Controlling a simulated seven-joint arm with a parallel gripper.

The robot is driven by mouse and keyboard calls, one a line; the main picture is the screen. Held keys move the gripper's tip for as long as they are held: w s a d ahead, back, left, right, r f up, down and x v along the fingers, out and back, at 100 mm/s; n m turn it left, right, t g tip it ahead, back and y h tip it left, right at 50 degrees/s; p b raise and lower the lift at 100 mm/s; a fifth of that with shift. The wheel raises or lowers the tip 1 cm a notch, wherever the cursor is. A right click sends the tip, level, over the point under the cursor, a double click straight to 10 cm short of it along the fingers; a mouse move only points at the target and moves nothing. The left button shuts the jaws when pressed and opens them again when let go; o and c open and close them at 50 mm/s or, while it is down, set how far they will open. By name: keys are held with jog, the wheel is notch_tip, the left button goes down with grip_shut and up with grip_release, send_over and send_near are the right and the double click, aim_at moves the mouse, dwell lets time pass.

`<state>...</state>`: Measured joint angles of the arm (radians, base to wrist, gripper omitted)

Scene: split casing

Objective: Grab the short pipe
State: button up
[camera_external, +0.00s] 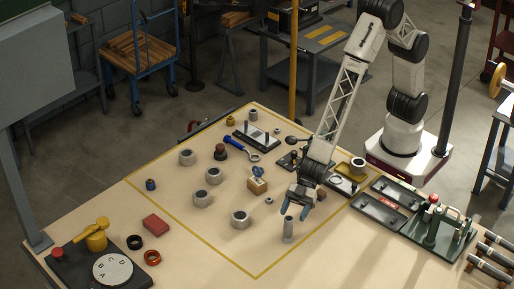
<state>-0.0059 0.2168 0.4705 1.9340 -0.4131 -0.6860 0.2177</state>
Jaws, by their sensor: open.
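A narrow grey pipe (288,231) stands upright on the table near the right corner of the yellow outline; I take it for the short pipe. My gripper (299,199) is open and empty, with blue fingertips pointing down. In the picture it is just above and slightly right of the pipe's top, and apart from it. The exact gap in depth cannot be told. Several wider grey rings or sleeves, such as one (240,219) to the left of the pipe, also stand on the table.
A small wooden block (257,187) with a blue part on it, a blue-handled wrench (241,147) and a plate with pegs (256,136) lie farther back. Dark trays (378,212) and a green fixture (440,232) stand on the right. The table left of the pipe's base is clear.

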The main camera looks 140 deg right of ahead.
aim_at(289, 217)
jog(key=shift+x, duration=2.55)
jog(key=shift+a, duration=0.15)
grip_shut()
jog(key=shift+r, duration=0.2)
jog(key=shift+r, duration=0.7)
notch_tip(289, 217, up, 2)
jog(key=s+d+r, duration=0.1)
jog(key=s, duration=1.5)
jog(key=shift+r, duration=0.15)
